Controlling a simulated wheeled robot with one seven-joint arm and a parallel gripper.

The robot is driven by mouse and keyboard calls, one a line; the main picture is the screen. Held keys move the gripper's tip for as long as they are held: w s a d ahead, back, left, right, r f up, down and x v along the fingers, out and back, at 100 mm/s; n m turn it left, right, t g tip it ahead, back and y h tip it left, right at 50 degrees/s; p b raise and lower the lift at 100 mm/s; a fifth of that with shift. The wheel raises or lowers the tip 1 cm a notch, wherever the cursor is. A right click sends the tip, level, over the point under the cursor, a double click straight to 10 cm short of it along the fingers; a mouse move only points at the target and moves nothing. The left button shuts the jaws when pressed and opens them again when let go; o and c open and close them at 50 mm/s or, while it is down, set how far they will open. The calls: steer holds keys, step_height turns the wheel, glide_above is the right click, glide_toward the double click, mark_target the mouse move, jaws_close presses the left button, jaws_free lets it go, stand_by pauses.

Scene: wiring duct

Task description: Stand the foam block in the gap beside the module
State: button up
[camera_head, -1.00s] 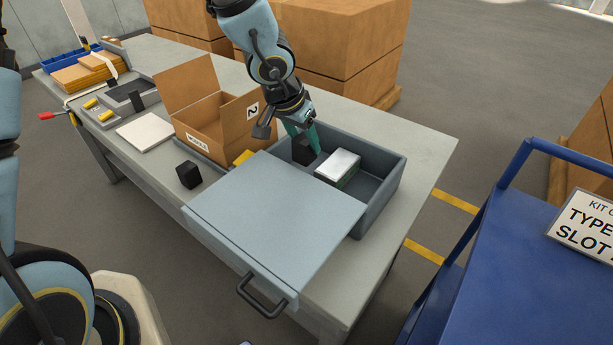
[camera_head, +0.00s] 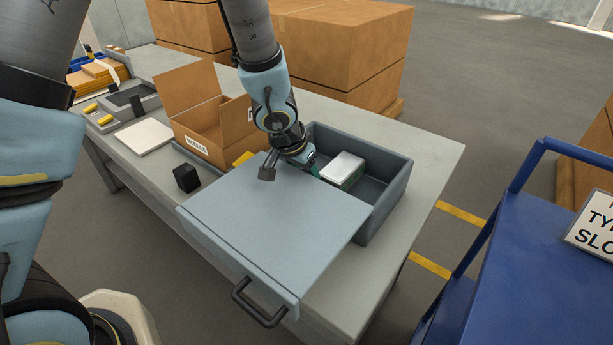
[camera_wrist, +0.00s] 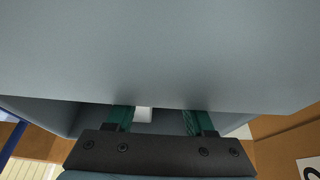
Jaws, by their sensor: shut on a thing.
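The module (camera_head: 342,168), a block with a white top and a green edge, sits in the open part of the grey bin (camera_head: 391,192). My gripper (camera_head: 314,168) reaches down into the bin just left of the module, close behind the edge of the sliding lid (camera_head: 275,215). Its green fingers also show in the wrist view (camera_wrist: 160,120), partly hidden by the lid. I cannot tell whether the block touches the bin floor. A pale patch, perhaps the module, shows between the fingers.
A second black block (camera_head: 186,178) lies on the table (camera_head: 425,150) left of the bin. An open cardboard box (camera_head: 208,132) stands behind it. The lid covers the bin's near part and has a handle. A blue cart (camera_head: 535,240) stands at right.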

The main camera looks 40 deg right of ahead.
steer(key=shift+f, duration=0.1)
steer(key=o, duration=1.3)
steer(key=p+v, duration=0.5)
steer(key=v, duration=0.7)
steer(key=shift+a, duration=0.1)
